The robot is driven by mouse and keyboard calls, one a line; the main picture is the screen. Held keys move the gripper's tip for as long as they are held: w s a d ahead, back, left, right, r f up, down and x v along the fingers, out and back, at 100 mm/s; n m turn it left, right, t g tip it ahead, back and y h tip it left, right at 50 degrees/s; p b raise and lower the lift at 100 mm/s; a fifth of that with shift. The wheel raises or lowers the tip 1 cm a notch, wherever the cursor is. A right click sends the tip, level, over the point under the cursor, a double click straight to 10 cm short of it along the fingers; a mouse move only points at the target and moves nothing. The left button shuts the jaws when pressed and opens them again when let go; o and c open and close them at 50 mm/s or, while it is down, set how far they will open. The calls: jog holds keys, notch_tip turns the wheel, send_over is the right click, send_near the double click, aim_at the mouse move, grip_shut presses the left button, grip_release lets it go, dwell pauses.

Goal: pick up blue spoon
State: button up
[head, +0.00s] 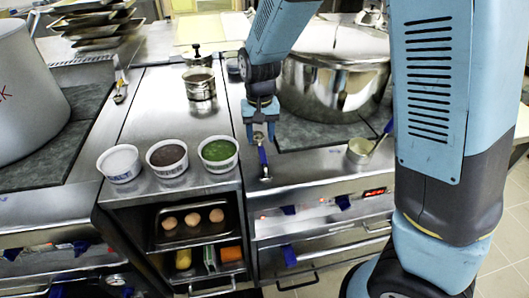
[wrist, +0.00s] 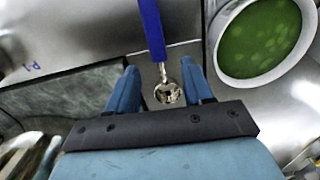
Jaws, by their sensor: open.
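The blue spoon (head: 263,157) lies on the steel counter by the gap between the right stove and the counter with the bowls. Its blue handle (wrist: 152,30) points toward the counter's front edge. Its shiny metal end (wrist: 170,92) shows between my fingers in the wrist view. My gripper (head: 260,138) is open and points down over the metal end, with one finger on each side. In the wrist view my gripper (wrist: 160,75) has a clear gap between each finger and the metal. I cannot tell how far above the counter the fingertips are.
A bowl of green food (head: 219,152) stands close left of my gripper, beside a dark-filled bowl (head: 167,157) and a white-filled bowl (head: 119,163). A large steel pot (head: 335,85) is behind. A small pan (head: 360,149) with another blue-handled utensil (head: 387,128) sits right.

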aim_at(261, 147)
jog(key=shift+s+d+f, duration=0.1)
jog(key=shift+s+f, duration=0.1)
jog(key=shift+f, duration=1.15)
jog(key=shift+s+f, duration=0.15)
jog(key=shift+f, duration=1.2)
jog(key=shift+c, duration=0.2)
grip_shut()
